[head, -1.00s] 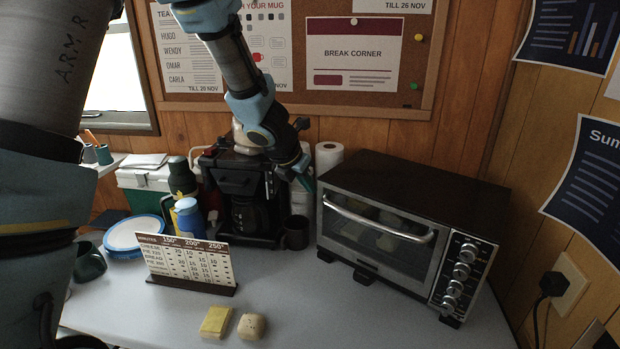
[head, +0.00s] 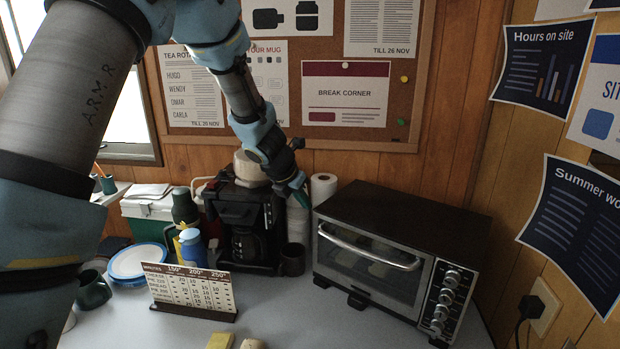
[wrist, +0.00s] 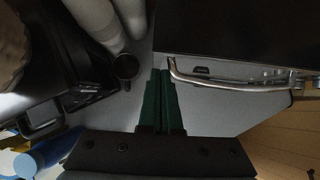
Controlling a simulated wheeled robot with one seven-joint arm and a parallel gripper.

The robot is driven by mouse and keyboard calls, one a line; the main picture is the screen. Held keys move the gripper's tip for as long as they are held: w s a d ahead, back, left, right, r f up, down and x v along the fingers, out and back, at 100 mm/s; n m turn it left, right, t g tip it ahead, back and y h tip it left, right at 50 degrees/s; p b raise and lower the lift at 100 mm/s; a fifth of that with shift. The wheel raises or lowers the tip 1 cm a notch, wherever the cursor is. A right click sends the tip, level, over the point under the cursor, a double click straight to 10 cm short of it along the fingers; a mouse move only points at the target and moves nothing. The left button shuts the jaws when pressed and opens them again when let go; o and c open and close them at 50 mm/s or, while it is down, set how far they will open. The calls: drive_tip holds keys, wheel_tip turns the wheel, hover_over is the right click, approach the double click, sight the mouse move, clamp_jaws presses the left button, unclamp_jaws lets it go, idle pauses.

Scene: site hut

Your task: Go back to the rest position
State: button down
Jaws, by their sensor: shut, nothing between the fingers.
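My gripper (wrist: 158,100) is shut and empty in the wrist view, with its two green fingers side by side. It points down over the grey counter, between the coffee machine and the toaster oven. In the head view my gripper (head: 300,190) hangs at the end of my raised arm, in front of the paper rolls and above the counter. Its fingertips are small and partly hard to make out there.
The toaster oven (head: 395,255) stands close on the right; its handle (wrist: 225,86) is near my fingers. The coffee machine (head: 240,215) is on the left. A dark mug (head: 292,260) stands between them. A time-chart stand (head: 190,290), blue-rimmed plates (head: 138,262) and a sponge (head: 219,341) occupy the counter.

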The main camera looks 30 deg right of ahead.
drive_tip(key=shift+w+d+r, duration=0.25)
drive_tip(key=shift+d+r, duration=0.35)
drive_tip(key=shift+r, duration=0.2)
drive_tip(key=shift+w+d+r, duration=0.2)
drive_tip(key=shift+d+r, duration=0.4)
drive_tip(key=shift+r, duration=0.2)
drive_tip(key=w+a+f+m+y+b, duration=0.1)
drive_tip(key=a+m+y+b, duration=0.15)
drive_tip(key=a+m, duration=1.5)
drive_tip(key=s+a+f+m+y, duration=0.1)
drive_tip(key=s+a+m, duration=0.1)
drive_tip(key=a, duration=0.7)
drive_tip(key=s+a+f+m+y+b, duration=0.1)
drive_tip(key=s+a, duration=0.4)
drive_tip(key=a, duration=0.5)
drive_tip(key=s+a+f+m+g+y+b, duration=0.1)
drive_tip(key=s+a+m, duration=0.2)
drive_tip(key=a, duration=0.6)
drive_tip(key=shift+s+a+y, duration=0.25)
drive_tip(key=shift+a+y, duration=0.1)
drive_tip(key=shift+a, duration=0.05)
drive_tip(key=c, duration=1.6)
unclamp_jaws()
